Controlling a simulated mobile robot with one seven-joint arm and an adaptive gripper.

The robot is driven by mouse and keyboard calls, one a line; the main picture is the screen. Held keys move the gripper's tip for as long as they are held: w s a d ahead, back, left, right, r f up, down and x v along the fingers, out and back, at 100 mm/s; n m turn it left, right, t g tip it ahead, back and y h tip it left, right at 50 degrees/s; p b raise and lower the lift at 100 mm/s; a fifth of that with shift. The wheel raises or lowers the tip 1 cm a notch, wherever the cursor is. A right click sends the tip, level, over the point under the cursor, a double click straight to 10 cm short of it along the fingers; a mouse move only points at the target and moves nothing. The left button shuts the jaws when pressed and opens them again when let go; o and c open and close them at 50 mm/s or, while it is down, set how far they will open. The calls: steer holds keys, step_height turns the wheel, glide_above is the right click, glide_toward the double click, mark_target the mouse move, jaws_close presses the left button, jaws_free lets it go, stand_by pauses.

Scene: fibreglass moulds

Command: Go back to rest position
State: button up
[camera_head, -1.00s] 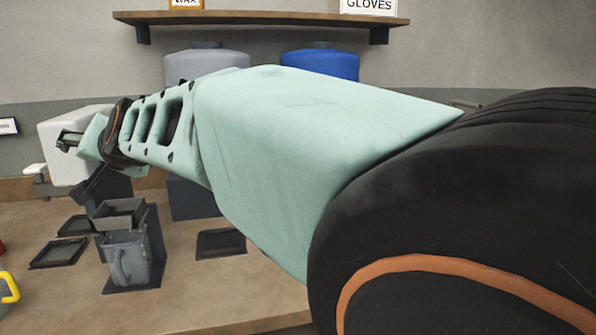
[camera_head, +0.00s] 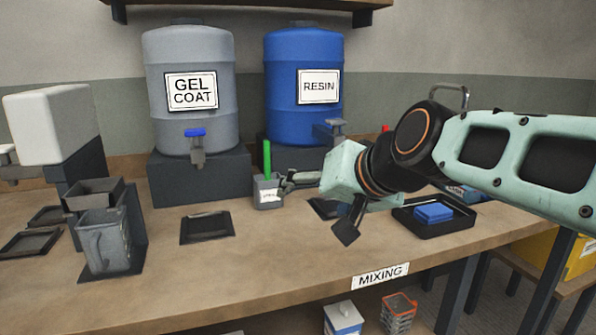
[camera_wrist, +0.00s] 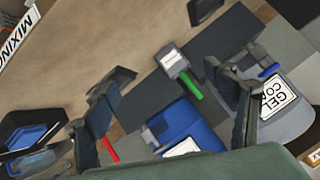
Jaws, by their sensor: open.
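My gripper (camera_head: 290,181) is stretched out to the left over the mixing bench (camera_head: 330,262) in the head view. Its fingers show close to a small grey labelled cup with a green stick (camera_head: 268,193); whether they touch it cannot be told from this view. In the wrist view my gripper (camera_wrist: 170,100) has its fingers wide apart with nothing held between them. The cup with the green stick (camera_wrist: 175,64) shows there beyond the fingers, apart from them.
A grey gel coat drum (camera_head: 192,120) and a blue resin drum (camera_head: 290,110) stand behind on dark blocks. A grey jug (camera_head: 105,250) is at left. A black tray (camera_head: 455,222) with a blue block is near the wrist. Bench space at front centre is clear.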

steer(key=s+d+f+g+h+b, duration=0.1)
steer(key=s+d+f+h, duration=0.15)
steer(key=s+f, duration=0.35)
steer(key=s+d+f+g+h, duration=0.1)
steer(key=s+d+f+g, duration=0.1)
steer(key=s+d+f, duration=0.3)
steer(key=s+d+f+g+h+b, duration=0.1)
steer(key=s+d+f+h, duration=0.15)
steer(key=s+f, duration=0.5)
step_height(320, 180, up, 36)
steer(key=y+p, duration=0.1)
steer(key=p, duration=3.4)
steer(key=shift+w+p, duration=0.2)
steer(key=shift+p, duration=0.1)
steer(key=shift+a, duration=0.1)
